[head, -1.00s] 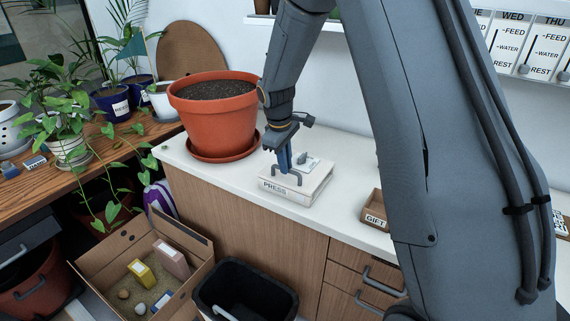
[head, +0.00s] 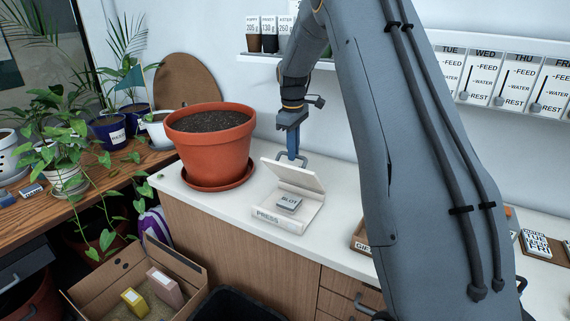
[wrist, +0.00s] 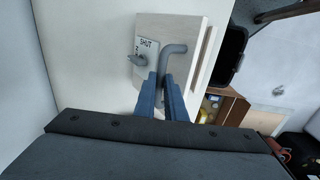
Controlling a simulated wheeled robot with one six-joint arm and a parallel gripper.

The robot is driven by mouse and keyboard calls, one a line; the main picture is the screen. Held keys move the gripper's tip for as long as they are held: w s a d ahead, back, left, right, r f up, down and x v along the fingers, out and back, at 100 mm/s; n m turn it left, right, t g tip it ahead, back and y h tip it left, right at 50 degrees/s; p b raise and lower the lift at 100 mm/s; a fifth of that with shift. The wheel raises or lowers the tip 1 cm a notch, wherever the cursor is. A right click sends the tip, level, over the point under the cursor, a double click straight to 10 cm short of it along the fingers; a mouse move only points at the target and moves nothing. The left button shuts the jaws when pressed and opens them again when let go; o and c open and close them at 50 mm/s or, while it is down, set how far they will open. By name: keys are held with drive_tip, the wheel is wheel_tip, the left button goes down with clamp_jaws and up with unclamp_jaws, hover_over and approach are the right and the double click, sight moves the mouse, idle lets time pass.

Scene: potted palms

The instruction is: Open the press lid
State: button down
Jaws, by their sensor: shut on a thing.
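The press (head: 280,218) is a pale box labelled PRESS on the white counter. Its lid (head: 293,176) is tilted up at the back, and a grey block marked BLOT (head: 289,203) shows inside. My gripper (head: 291,155) is shut on the lid's grey handle (head: 280,162) at the raised edge. In the wrist view the blue fingers (wrist: 165,98) close on the bent handle (wrist: 170,60), beside a small latch (wrist: 138,60) with a SHUT label on the lid (wrist: 190,35).
A large terracotta pot (head: 211,140) on a saucer stands left of the press. A wall shelf (head: 262,58) with labelled packets is above. A small box (head: 361,240) is to the right, partly behind my arm. An open cardboard box (head: 125,285) sits below on the left.

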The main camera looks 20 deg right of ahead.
drive_tip(key=shift+w+d+b, duration=0.2)
drive_tip(key=shift+w+d, duration=0.4)
drive_tip(key=shift+d, duration=0.25)
drive_tip(key=shift+w+d+b, duration=0.15)
drive_tip(key=shift+w+d, duration=0.4)
drive_tip(key=shift+d, duration=0.25)
drive_tip(key=c, duration=1.9)
unclamp_jaws()
drive_tip(key=shift+w, duration=0.1)
drive_tip(key=shift+o, duration=0.4)
drive_tip(key=shift+w+r, duration=0.1)
drive_tip(key=shift+r, duration=0.6)
wheel_tip(320, 180, up, 7)
drive_tip(key=b, duration=0.2)
drive_tip(key=shift+a, duration=0.2)
drive_tip(key=shift+f, duration=0.1)
